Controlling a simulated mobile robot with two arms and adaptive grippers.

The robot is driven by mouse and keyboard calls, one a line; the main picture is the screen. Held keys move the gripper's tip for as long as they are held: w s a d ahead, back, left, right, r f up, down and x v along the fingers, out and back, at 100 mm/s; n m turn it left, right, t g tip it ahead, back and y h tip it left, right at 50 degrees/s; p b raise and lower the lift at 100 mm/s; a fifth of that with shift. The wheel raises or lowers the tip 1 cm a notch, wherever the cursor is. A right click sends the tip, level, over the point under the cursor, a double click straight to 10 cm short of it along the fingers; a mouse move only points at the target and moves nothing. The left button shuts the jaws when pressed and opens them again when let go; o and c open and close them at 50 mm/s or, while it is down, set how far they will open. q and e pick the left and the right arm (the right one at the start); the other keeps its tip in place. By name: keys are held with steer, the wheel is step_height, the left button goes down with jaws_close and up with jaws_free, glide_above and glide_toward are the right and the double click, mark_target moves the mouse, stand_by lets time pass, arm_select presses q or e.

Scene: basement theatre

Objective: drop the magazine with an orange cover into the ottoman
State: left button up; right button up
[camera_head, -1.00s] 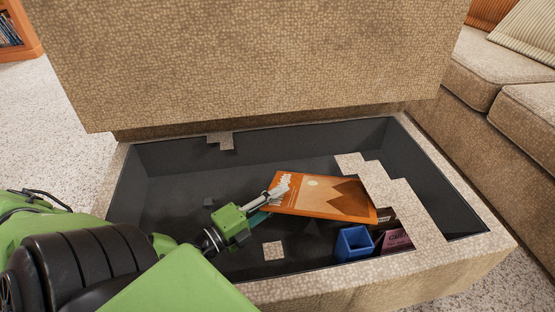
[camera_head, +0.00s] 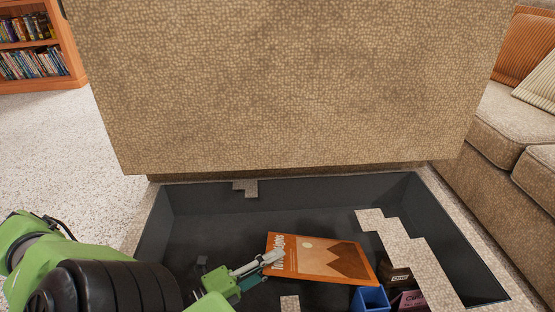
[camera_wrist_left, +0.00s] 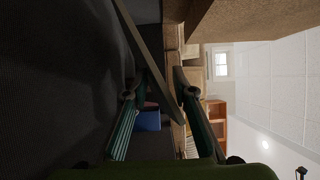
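The orange-covered magazine (camera_head: 322,258) shows face up inside the open ottoman (camera_head: 200,235), right of the middle. I cannot tell if it touches the floor. My left gripper (camera_head: 272,259) reaches in from the lower left, its fingers at the magazine's left edge. In the left wrist view the two fingertips (camera_wrist_left: 158,92) stand apart, and a thin slanting strip, likely the magazine edge-on (camera_wrist_left: 150,62), passes between them with a gap at the left finger. My right gripper is out of view.
A blue open box (camera_head: 370,298), a dark brown box (camera_head: 397,274) and a pink box (camera_head: 412,299) lie at the ottoman's right front. The raised lid (camera_head: 290,90) stands behind. A sofa (camera_head: 500,125) is at the right, a bookcase (camera_head: 40,50) at the far left.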

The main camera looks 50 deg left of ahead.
arm_select(q)
steer(key=o, duration=2.2)
steer(key=shift+o, duration=0.2)
steer(key=shift+r, duration=0.1)
step_height(320, 180, up, 7)
steer(key=shift+f, duration=0.1)
steer(key=shift+w+d+r, duration=0.1)
steer(key=shift+d+r, duration=0.1)
steer(key=shift+r, duration=0.45)
steer(key=shift+a+r, duration=0.2)
steer(key=shift+r, duration=0.6)
